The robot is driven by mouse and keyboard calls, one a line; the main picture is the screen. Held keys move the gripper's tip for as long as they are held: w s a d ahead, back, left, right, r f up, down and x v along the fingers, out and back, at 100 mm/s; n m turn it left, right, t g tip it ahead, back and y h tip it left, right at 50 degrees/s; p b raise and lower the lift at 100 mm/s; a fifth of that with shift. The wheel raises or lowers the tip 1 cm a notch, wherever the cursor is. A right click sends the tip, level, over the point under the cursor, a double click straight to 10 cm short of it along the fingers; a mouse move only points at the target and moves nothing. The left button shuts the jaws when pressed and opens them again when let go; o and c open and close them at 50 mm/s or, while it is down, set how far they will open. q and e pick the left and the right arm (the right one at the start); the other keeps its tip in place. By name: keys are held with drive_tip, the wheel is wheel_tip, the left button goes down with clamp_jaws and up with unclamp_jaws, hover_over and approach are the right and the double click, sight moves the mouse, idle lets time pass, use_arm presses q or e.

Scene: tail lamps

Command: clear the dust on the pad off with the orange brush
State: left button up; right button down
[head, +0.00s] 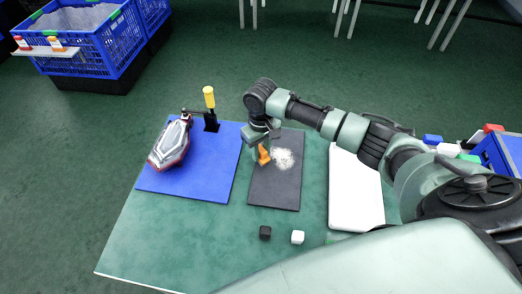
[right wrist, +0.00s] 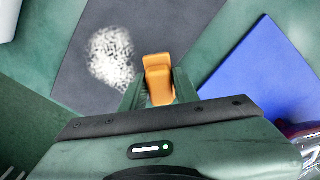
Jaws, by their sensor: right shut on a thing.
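The orange brush (head: 264,154) is in my right gripper (head: 262,146), over the left part of the dark grey pad (head: 274,194). In the right wrist view the brush (right wrist: 159,80) sits between the two fingers of the right gripper (right wrist: 156,88). A patch of white dust (head: 283,159) lies on the pad just right of the brush. In the right wrist view the dust (right wrist: 111,58) lies left of the brush, apart from it. I cannot tell whether the brush touches the pad. My left gripper is not in view.
A blue mat (head: 200,182) with a tail lamp (head: 171,143) and a yellow-handled clamp (head: 210,100) lies left of the pad. A white tray (head: 354,190) stands right. A black cube (head: 265,232) and a white cube (head: 297,237) lie in front.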

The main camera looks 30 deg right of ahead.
drive_tip(key=shift+f+b, duration=0.3)
drive_tip(key=shift+f, duration=0.7)
idle(0.6)
drive_tip(key=shift+s+d+r+p, duration=0.3)
drive_tip(key=shift+s+d+p, duration=0.45)
drive_tip(key=shift+p, duration=0.45)
drive_tip(key=shift+s+d+f+p, duration=0.1)
drive_tip(key=shift+s+d+p, duration=0.2)
drive_tip(key=shift+d, duration=0.2)
drive_tip(key=shift+s+d+f+p, duration=0.1)
drive_tip(key=shift+s+d+p, duration=0.1)
drive_tip(key=shift+d+p, duration=0.25)
